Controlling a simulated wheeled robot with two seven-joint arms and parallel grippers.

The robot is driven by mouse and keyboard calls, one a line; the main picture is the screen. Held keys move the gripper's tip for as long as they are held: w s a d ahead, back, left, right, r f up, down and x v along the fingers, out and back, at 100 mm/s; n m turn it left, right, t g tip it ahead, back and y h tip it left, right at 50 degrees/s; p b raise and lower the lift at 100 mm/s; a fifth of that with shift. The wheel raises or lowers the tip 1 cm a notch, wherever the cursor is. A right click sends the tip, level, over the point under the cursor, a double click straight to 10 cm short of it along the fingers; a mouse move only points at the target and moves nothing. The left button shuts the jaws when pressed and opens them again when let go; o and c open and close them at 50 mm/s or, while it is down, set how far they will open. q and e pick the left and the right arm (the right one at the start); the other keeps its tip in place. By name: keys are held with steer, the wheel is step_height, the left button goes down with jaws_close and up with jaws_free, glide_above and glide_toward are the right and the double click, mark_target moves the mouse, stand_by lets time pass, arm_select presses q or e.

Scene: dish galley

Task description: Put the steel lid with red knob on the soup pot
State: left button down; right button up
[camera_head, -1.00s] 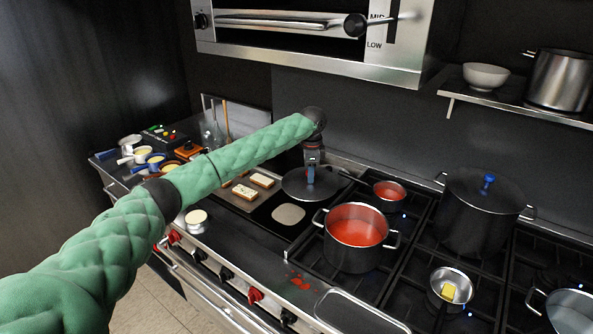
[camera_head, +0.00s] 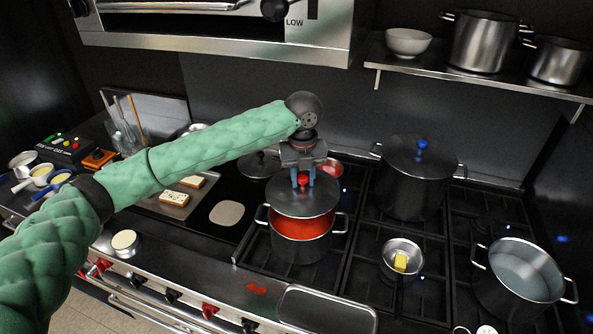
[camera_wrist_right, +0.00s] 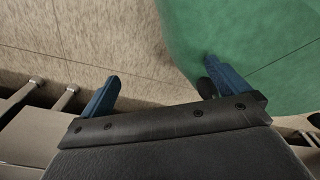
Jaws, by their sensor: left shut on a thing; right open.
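My left gripper (camera_head: 303,182) is shut on the red knob of the steel lid (camera_head: 300,200). The lid is roughly level above the soup pot (camera_head: 297,249), toward its back side. Red soup shows in front of the lid's near edge, so the lid appears apart from the front rim. The pot's back rim is hidden by the lid. The pot is a dark two-handled pot on the stove grate. My right gripper (camera_wrist_right: 161,72) shows in the right wrist view, open and empty, over the floor.
A tall dark pot with a blue-knobbed lid (camera_head: 421,148) stands right of the soup pot. A small pan with butter (camera_head: 402,260) and a pot of pale liquid (camera_head: 518,270) are further right. A red-filled pan (camera_head: 330,168) and a dark round lid or pan (camera_head: 258,164) stand behind.

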mark_target(302, 186)
arm_select(q)
steer(key=shift+m, duration=1.1)
arm_select(e)
steer(key=shift+w, duration=0.35)
arm_select(q)
steer(key=shift+f+b, duration=1.25)
steer(key=shift+f, duration=0.35)
steer(key=shift+f+b, duration=0.55)
steer(key=shift+f, duration=0.9)
steer(key=shift+f+b, duration=0.3)
steer(key=shift+f, duration=0.25)
arm_select(e)
steer(key=w+a+t, duration=0.1)
steer(key=w+a, duration=0.1)
steer(key=w, duration=0.8)
steer(key=shift+w+r, duration=0.15)
steer(key=shift+r, duration=0.3)
steer(key=shift+a, duration=0.15)
